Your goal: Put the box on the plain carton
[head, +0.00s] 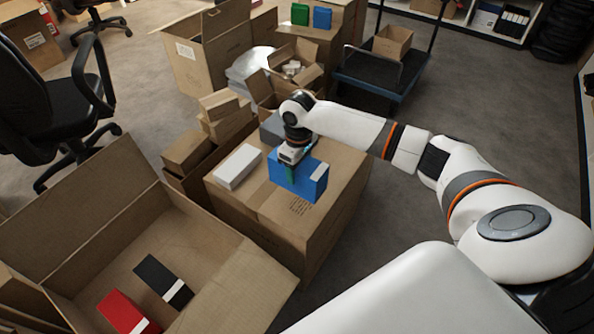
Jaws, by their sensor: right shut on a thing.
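A blue box (312,182) with a white patch is at the top of the closed brown carton (262,205) in the middle of the view. My right gripper (289,172) comes down on it from above and is shut on it. A small green part shows at the fingers, and the far finger is hidden. I cannot tell whether the box's underside touches the carton top. The carton has a tape seam and small print. A white box (238,167) lies flat on the same carton, left of the blue box. My left gripper is not in view.
An open carton (225,290) at the lower left holds a red box (122,312) and a black box (160,279). Smaller cartons (187,152) crowd the left and back. A blue-framed cart (372,80) stands behind. The carton's front top is clear.

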